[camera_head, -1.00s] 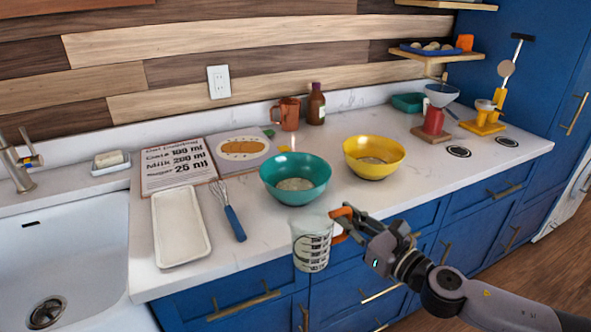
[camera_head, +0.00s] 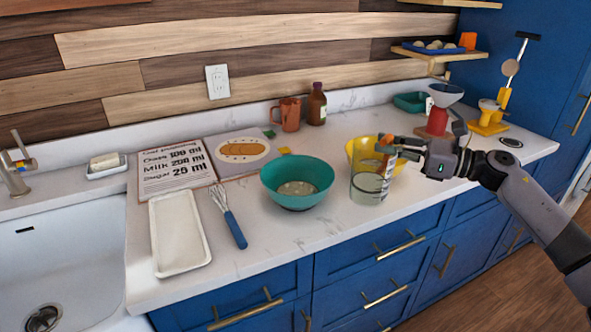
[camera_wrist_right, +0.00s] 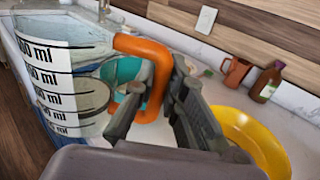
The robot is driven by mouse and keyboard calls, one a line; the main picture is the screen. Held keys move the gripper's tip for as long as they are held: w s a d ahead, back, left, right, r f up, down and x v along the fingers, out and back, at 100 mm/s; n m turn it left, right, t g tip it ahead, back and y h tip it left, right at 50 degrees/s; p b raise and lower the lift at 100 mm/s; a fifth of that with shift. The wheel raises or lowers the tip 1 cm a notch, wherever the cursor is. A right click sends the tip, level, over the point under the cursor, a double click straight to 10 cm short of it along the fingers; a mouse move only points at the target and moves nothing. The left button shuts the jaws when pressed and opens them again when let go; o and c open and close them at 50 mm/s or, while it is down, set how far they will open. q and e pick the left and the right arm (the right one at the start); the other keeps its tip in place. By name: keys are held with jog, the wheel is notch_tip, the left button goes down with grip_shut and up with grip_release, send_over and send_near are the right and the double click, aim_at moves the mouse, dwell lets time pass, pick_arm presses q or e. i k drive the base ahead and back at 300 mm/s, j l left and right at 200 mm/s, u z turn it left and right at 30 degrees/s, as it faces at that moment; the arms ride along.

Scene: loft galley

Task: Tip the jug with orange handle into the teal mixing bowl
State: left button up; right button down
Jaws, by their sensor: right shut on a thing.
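The clear measuring jug with the orange handle (camera_head: 370,187) is held near the counter's front edge, right of the teal bowl and in front of the yellow bowl. It looks upright; I cannot tell its contents. My right gripper (camera_head: 398,148) is shut on the orange handle, which shows between the fingers in the wrist view (camera_wrist_right: 157,62). The jug's marked wall (camera_wrist_right: 60,75) fills the left of that view. The teal mixing bowl (camera_head: 290,172) stands upright with something pale in its bottom; it shows partly behind the jug in the wrist view (camera_wrist_right: 122,72). My left gripper is not in view.
The yellow bowl (camera_head: 358,147) is partly hidden by the jug and gripper. A whisk (camera_head: 232,225) and white tray (camera_head: 178,235) lie left of the teal bowl. A copper mug (camera_head: 289,115) and brown bottle (camera_head: 316,104) stand behind. The counter just before the teal bowl is clear.

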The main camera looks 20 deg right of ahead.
aim_at(297, 183)
jog(key=i, duration=0.9)
